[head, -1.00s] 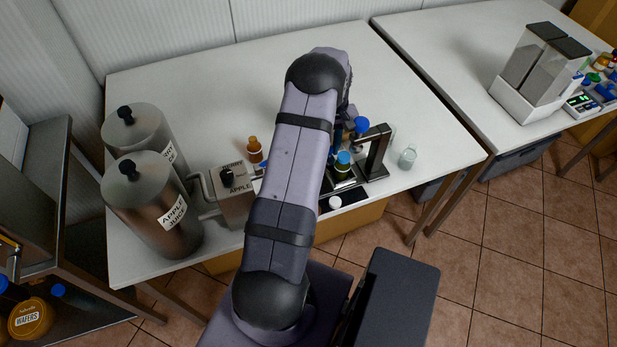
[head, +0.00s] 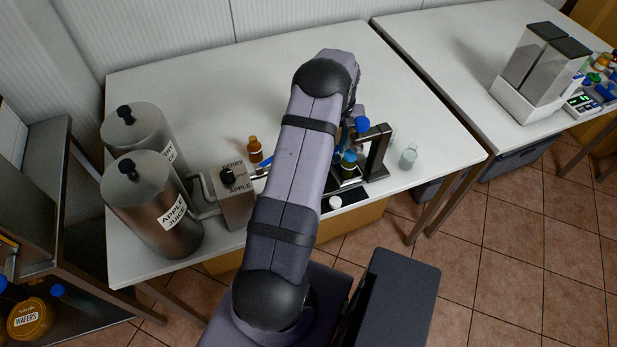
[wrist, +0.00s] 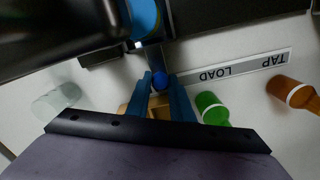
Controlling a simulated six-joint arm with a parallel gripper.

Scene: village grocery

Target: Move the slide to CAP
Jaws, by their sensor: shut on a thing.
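My gripper (wrist: 160,98) has blue fingers closed around a small blue knob (wrist: 158,79), which I take to be the slide's handle. Behind it, a bottle with a blue top (wrist: 145,17) is partly cut off by the frame. In the head view this bottle (head: 348,163) stands within the black frame (head: 377,155). A label strip (wrist: 225,70) reads LOAD and TAP upside down; the gripper is left of LOAD in the wrist view. No CAP marking is readable.
An amber bottle (head: 254,150) stands left of my arm. A clear bottle (head: 408,156) stands right of the frame. Two steel juice tanks (head: 150,205) stand at left. The back of the table is clear.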

